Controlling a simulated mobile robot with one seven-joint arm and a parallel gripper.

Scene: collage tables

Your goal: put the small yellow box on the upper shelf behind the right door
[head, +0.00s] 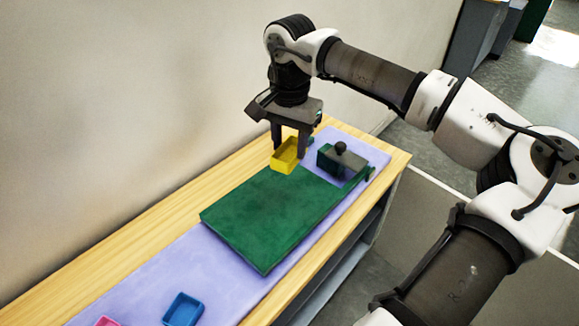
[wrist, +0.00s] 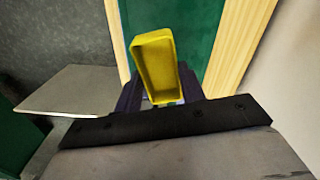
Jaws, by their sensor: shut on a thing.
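The small yellow box (head: 284,164) is an open-topped tray shape. My gripper (head: 289,150) is shut on it, above the far end of the table; I cannot tell whether the box clears the green board below. In the wrist view the yellow box (wrist: 157,66) sits tilted between the fingers, its hollow side facing the camera. Grey shelving (head: 352,250) shows under the table's right side. A pale panel (head: 432,205) stands out beside it, perhaps a door; in the wrist view a grey panel (wrist: 75,90) shows at left. The shelf interior is mostly hidden.
A green board (head: 270,220) lies on a lavender mat (head: 150,285) on the wooden table (head: 110,245). A dark green box with a black knob (head: 340,163) stands at the far right end. A blue tray (head: 183,309) and a pink one (head: 107,321) are near the front. A wall is behind.

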